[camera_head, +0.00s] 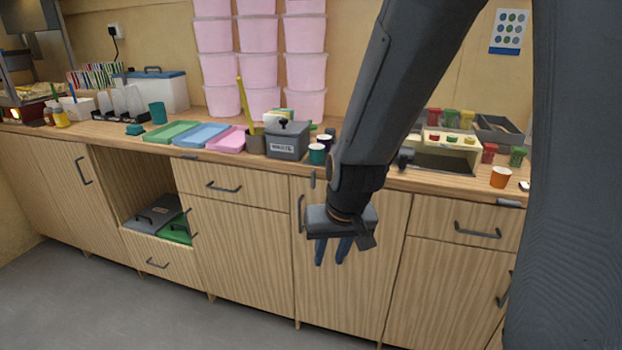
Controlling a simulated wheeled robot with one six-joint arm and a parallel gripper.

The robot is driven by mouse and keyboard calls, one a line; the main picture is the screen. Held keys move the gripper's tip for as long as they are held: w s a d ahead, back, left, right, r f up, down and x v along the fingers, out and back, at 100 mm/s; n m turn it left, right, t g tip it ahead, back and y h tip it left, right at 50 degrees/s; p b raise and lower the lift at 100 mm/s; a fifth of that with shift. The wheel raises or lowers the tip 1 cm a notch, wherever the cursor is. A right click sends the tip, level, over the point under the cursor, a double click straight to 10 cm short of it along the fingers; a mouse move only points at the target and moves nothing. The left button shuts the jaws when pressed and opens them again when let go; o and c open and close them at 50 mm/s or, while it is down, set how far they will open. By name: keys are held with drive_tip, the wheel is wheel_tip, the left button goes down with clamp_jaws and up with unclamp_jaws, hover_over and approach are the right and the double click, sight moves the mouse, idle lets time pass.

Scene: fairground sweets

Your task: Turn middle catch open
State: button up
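Three small grey catches sit along the front edge of the counter. The middle catch (313,179) stands upright, above the cupboard door (310,270). The left catch (190,157) and the right catch (509,203) lie along the edge. My gripper (332,256) hangs in front of the middle cupboard door, below and a little right of the middle catch, and does not appear to touch it. Its blue-grey fingers point down, with a gap between them and nothing visible in it.
The door's vertical handle (301,214) is just left of my gripper. Drawer handles (224,187) stick out on both sides. The worktop carries a grey lidded box (287,140), cups and coloured trays. An open cubby (150,190) is at left. The floor (120,305) in front is clear.

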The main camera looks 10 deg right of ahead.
drive_tip(key=w+a+m+t+h, duration=0.1)
drive_tip(key=w+a+t, duration=0.15)
drive_tip(key=w, duration=0.65)
drive_tip(key=w+a+m+t, duration=0.1)
drive_tip(key=w+t, duration=0.3)
drive_tip(key=w, duration=0.5)
drive_tip(key=m+t+h, duration=0.3)
drive_tip(key=t+h, duration=0.3)
drive_tip(key=h, duration=0.3)
approach(312, 174)
drive_tip(key=shift+p+x, duration=0.7)
drive_tip(key=shift+x, duration=3.35)
drive_tip(key=shift+d, duration=0.1)
clamp_jaws()
